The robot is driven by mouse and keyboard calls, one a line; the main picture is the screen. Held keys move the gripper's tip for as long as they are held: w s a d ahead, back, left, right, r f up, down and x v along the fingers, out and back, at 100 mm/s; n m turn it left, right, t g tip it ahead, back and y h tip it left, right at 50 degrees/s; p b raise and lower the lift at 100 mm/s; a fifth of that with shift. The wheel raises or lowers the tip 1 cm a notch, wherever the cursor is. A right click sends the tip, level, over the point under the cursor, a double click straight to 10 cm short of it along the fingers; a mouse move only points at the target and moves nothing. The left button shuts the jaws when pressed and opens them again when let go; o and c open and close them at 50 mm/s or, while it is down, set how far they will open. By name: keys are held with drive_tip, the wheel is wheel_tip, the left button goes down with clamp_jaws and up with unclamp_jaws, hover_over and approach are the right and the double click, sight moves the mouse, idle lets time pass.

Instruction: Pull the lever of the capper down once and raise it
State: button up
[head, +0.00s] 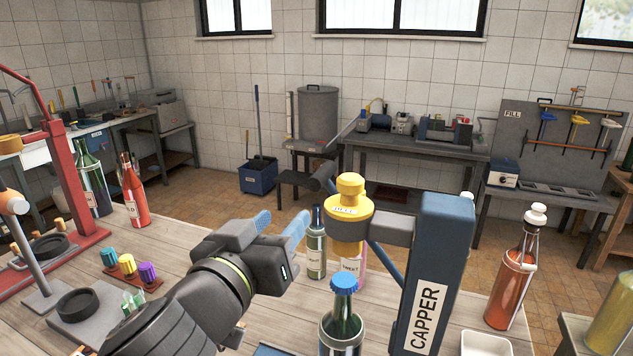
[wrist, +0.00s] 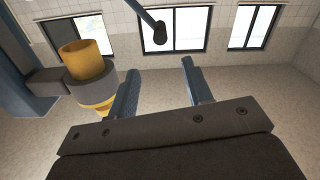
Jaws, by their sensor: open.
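The capper (head: 425,290) is a blue column with a grey arm and a yellow head (head: 349,215). The head also shows at the left of the wrist view (wrist: 88,65). Its lever (head: 322,178) shows as a dark grip left of the yellow knob; in the wrist view the lever (wrist: 158,30) is a thin rod ending in a black knob, raised above and beyond my fingertips. My gripper (head: 282,224) is open and empty, left of the capper head and below the grip. Both fingers show apart in the wrist view (wrist: 160,72). The lever's pivot is not clear.
A blue-capped bottle (head: 343,322) stands in front of the capper. A bottle (head: 316,250) stands just right of my fingers. A red bottle with a white stopper (head: 512,280) and a white tray (head: 486,343) are at the right. Coloured caps (head: 127,264) sit on the left.

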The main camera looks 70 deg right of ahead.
sight(311, 189)
drive_tip(key=d, duration=1.4)
drive_tip(key=shift+d, duration=0.2)
clamp_jaws()
